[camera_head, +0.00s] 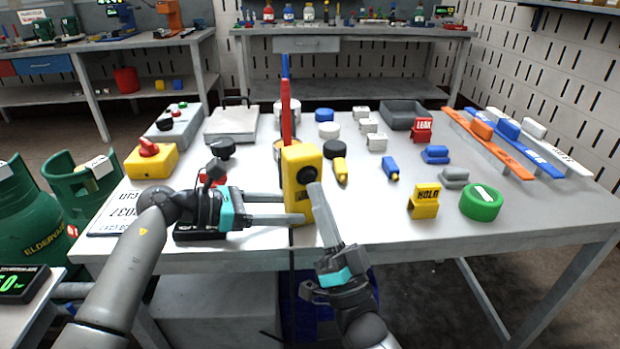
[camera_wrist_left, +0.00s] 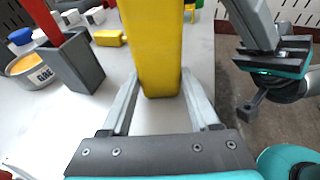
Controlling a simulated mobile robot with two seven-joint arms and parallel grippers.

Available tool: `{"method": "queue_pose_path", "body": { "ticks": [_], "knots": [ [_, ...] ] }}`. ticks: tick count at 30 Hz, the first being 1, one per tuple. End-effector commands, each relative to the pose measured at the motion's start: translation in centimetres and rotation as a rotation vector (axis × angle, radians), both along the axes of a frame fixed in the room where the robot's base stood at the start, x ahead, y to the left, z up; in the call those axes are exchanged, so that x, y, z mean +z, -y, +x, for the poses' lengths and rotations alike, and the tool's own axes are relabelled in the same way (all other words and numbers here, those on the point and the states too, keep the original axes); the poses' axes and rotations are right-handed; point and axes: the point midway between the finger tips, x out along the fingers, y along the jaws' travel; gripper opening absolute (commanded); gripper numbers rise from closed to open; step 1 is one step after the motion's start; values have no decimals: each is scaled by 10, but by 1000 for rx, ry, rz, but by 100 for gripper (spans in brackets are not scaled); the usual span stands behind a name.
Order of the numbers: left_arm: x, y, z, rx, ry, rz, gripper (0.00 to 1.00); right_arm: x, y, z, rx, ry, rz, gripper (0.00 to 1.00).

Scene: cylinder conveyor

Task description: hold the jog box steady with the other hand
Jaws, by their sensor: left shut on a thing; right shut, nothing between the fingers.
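The jog box (camera_head: 299,160) is a tall yellow box with a black round knob (camera_head: 307,175) on its face. It stands upright near the table's front edge. My left gripper (camera_head: 293,207) is shut on its lower part from the left. In the left wrist view the yellow box (camera_wrist_left: 157,50) rises between the two fingers. My right gripper (camera_head: 318,192) is shut and empty, fingers pointing up, tips just below and right of the knob. I cannot tell if they touch the box. It also shows at the top right of the left wrist view (camera_wrist_left: 258,28).
A dark grey holder (camera_wrist_left: 78,65) with a red stick stands behind the box. Right of it lie a yellow marker-like piece (camera_head: 340,171), a blue one (camera_head: 390,168), a yellow HOLD sign (camera_head: 424,200) and a green roll (camera_head: 481,203). A yellow box with a red knob (camera_head: 151,160) stands left.

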Motion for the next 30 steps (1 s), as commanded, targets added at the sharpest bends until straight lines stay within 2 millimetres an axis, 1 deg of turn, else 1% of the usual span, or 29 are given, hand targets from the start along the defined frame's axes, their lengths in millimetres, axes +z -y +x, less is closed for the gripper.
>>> {"method": "queue_pose_path", "body": {
  "ticks": [5, 13, 30],
  "knots": [
    [-1, 0, 0, 0, -1, 1, 0, 0, 0, 1, 0, 0, 0, 0],
    [-1, 0, 0, 0, 0, 1, 0, 0, -3, 8, 1, 1, 0, 0],
    [-1, 0, 0, 0, 0, 1, 0, 0, -3, 11, 0, 0, 0, 0]
  ]
}}
